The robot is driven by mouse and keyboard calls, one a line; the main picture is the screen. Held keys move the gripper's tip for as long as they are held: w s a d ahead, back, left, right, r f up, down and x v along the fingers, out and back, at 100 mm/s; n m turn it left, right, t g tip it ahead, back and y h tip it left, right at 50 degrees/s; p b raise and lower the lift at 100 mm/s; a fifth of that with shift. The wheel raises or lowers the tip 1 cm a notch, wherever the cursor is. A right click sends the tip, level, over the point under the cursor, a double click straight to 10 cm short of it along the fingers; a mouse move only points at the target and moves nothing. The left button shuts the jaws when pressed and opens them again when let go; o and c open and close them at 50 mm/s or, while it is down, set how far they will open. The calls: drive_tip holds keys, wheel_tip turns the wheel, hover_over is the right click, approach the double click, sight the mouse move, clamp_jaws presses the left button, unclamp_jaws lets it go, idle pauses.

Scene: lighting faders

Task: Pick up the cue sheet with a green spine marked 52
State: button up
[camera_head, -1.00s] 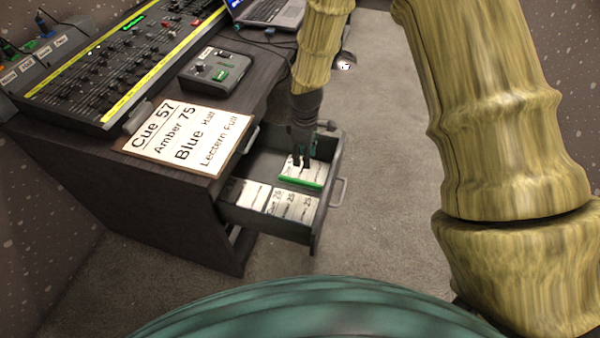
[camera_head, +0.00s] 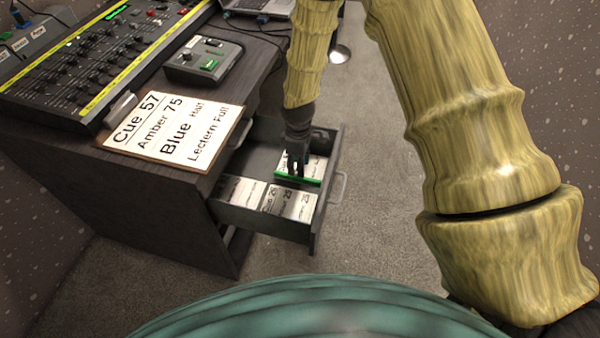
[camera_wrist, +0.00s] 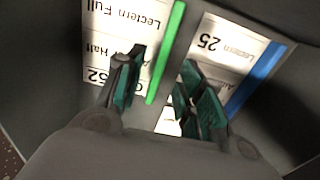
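The cue sheet with a green spine (camera_head: 314,170) lies in the open drawer, at its far right part. In the wrist view the same sheet (camera_wrist: 112,20) shows "Lectern Full" and a 52 at the lower left, with its green spine (camera_wrist: 166,52) toward the middle. My gripper (camera_head: 297,172) points down at this sheet, near the spine. In the wrist view my gripper (camera_wrist: 158,82) is open, one finger over the white sheet and the other across the spine, over the neighbouring sheet's edge. Whether the fingers touch the sheet I cannot tell.
A sheet with a blue spine marked 25 (camera_wrist: 228,50) lies beside it. More sheets (camera_head: 290,204) lie in the near part of the drawer (camera_head: 270,224). The desk holds a cue board (camera_head: 175,135), a small control box (camera_head: 203,62) and a fader console (camera_head: 90,65).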

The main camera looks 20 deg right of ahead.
drive_tip(key=shift+a+f+b, duration=0.2)
drive_tip(key=shift+f+b, duration=0.35)
drive_tip(key=shift+f, duration=2.1)
clamp_jaws()
